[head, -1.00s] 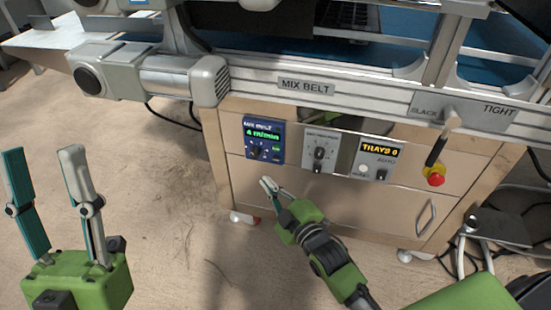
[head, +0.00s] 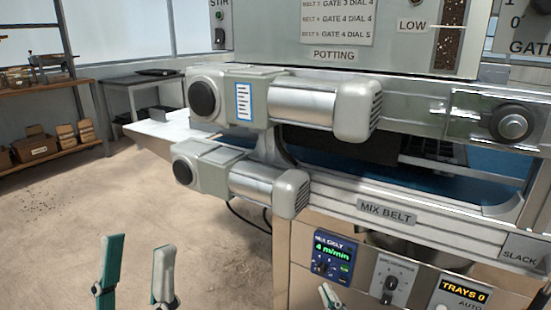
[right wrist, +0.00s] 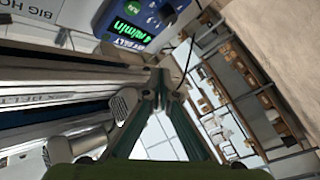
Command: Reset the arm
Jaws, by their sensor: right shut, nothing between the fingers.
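My left gripper (head: 136,270) stands at the lower left of the head view. Its two teal-and-grey fingers point up and are apart, with nothing between them over the floor. My right gripper (head: 328,295) shows only its fingertips at the bottom edge of the head view, just below the blue mix belt panel (head: 333,258). In the right wrist view its fingers (right wrist: 161,85) meet at the tips, shut and empty. The panel, with a green 4 m/min readout, also shows in the right wrist view (right wrist: 133,27).
The machine with its MIX BELT label (head: 388,214) and two motors (head: 270,190) fills the right side. A speed dial (head: 388,285) and TRAYS 0 display (head: 464,292) sit beside the panel.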

